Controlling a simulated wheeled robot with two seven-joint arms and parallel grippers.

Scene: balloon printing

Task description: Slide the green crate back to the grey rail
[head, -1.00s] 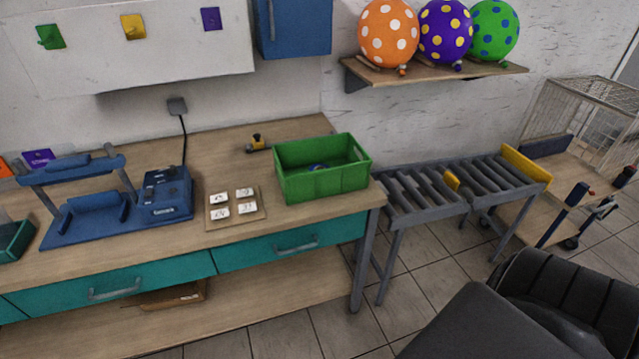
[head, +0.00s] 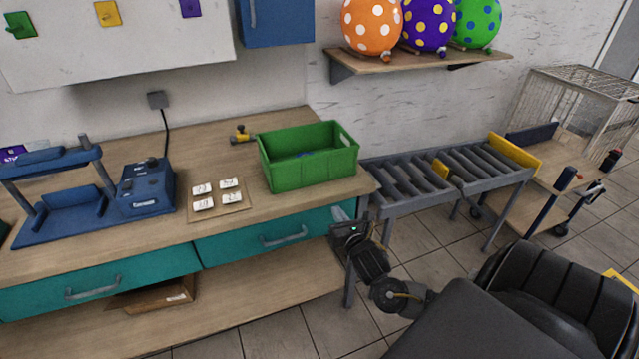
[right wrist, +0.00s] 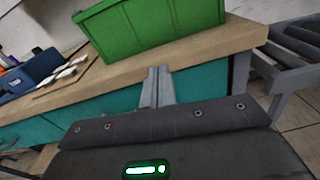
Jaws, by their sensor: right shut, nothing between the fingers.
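The green crate (head: 308,160) stands upright on the wooden workbench near its right end, with something blue partly visible inside. Its near side also shows in the right wrist view (right wrist: 150,25). My right gripper (head: 343,212) is in front of the bench's right end, below and to the right of the crate and apart from it. In the right wrist view its two fingers (right wrist: 157,85) are together and empty, pointing toward the bench edge below the crate. I cannot make out a separate grey rail on the bench. My left gripper is not in view.
A card with white labels (head: 218,202) lies left of the crate, and a small yellow-and-black tool (head: 241,135) lies behind it to the left. A blue machine (head: 146,190) stands further left. A grey roller conveyor (head: 405,182) adjoins the bench's right end.

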